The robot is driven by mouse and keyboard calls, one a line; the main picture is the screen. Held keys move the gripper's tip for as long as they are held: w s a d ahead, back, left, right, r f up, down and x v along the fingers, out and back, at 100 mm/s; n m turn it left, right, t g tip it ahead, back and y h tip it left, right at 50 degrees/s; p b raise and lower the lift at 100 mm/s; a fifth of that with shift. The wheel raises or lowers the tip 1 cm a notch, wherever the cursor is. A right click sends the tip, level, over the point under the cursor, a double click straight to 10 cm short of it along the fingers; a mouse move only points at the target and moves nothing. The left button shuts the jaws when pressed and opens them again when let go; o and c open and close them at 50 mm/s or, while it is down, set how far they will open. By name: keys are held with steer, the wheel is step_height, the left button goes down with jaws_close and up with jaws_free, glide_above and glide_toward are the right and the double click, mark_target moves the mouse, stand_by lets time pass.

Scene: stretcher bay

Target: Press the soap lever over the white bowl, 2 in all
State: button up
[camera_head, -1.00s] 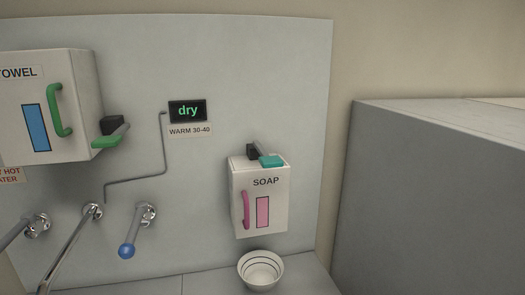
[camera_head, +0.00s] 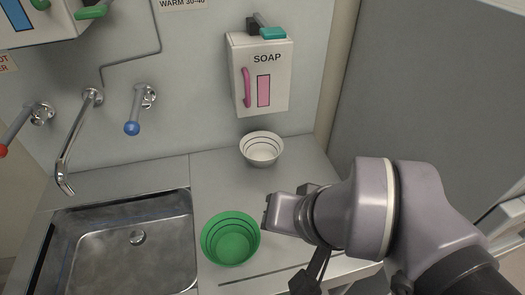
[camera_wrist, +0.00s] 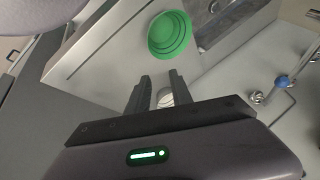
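The soap dispenser (camera_head: 272,95) is a white wall box marked SOAP, with a pink handle and a pink window. Its lever has a teal pad (camera_head: 272,33) on top, raised on a dark arm; nothing touches it. The white bowl (camera_head: 262,147) stands upright on the counter below the dispenser and looks empty inside. It shows partly between my fingers in the wrist view (camera_wrist: 166,97). My gripper (camera_head: 268,212) is over the counter, right of the green bowl and well below the lever. In the wrist view its fingers (camera_wrist: 160,82) are apart with nothing held.
A green bowl (camera_head: 230,239) stands on the counter between the sink (camera_head: 125,245) and my gripper. A spout (camera_head: 72,150) and a blue-tipped tap (camera_head: 134,122) stick out from the wall. A grey cabinet (camera_head: 420,90) closes the right side.

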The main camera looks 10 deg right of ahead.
steer(key=c, duration=0.5)
steer(key=shift+r, duration=0.1)
jaws_close()
steer(key=w+d+r+n+p, duration=0.1)
steer(key=w+d+r+p, duration=0.1)
steer(key=w+r+p, duration=0.6)
steer(key=w+d+r+n+g+h+p, duration=0.1)
steer(key=w+d+r+n+p, duration=0.1)
steer(key=w+r+p, duration=0.7)
steer(key=w+d+r+n+g+p, duration=0.1)
steer(key=w+d+r+p, duration=0.3)
steer(key=w+r+p, duration=0.5)
step_height(320, 180, up, 11)
steer(key=p, duration=0.7)
steer(key=shift+w+r+h+p, duration=0.2)
steer(key=shift+w+h+p, duration=0.05)
steer(key=shift+h+p, duration=0.1)
